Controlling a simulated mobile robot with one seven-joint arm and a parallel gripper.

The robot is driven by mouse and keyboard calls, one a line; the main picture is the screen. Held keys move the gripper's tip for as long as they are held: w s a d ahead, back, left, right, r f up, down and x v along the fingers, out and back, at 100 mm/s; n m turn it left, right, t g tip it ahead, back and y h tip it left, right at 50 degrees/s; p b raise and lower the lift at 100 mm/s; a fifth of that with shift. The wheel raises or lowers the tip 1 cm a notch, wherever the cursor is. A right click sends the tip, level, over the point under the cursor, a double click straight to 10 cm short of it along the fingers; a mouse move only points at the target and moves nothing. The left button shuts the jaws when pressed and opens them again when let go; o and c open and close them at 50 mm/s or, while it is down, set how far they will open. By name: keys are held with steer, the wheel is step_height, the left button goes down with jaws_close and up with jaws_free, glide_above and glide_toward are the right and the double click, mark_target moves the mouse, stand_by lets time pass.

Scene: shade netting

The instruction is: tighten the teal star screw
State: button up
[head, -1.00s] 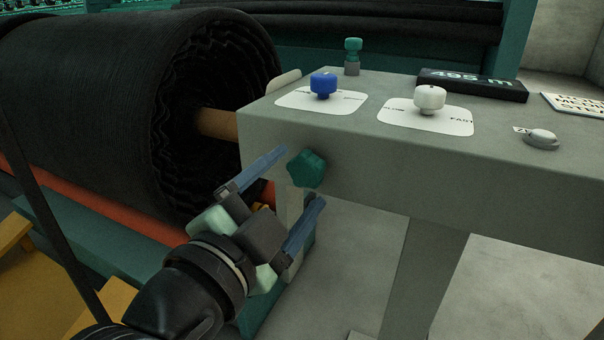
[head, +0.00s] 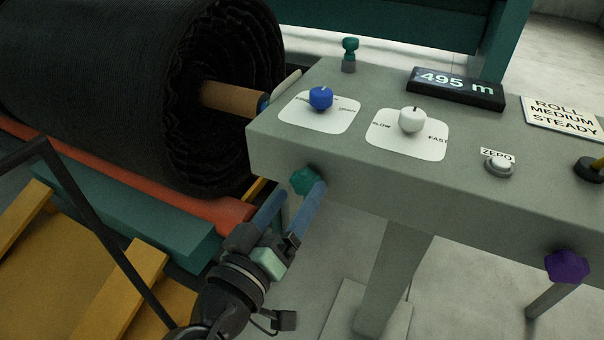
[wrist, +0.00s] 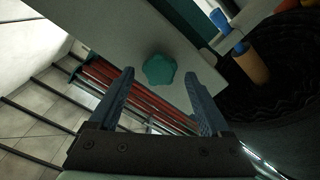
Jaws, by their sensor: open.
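The teal star screw (head: 304,181) sits on the front face of the grey console, near its left end. In the wrist view the star screw (wrist: 159,69) lies ahead of the fingertips, roughly midway between them. My gripper (head: 297,189) is open with its two blue fingers pointing up at the screw. In the wrist view my gripper (wrist: 162,80) has a wide gap between its fingers and nothing held. In the head view the right fingertip overlaps the screw's lower edge; I cannot tell whether they touch.
The console (head: 390,175) carries a blue knob (head: 320,98), a white knob (head: 412,120), a display (head: 455,88) and a zero button (head: 499,165). A purple star screw (head: 567,266) is at the right. A black netting roll (head: 130,90) stands close at left.

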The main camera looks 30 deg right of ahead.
steer(key=shift+x, duration=1.35)
jaws_close()
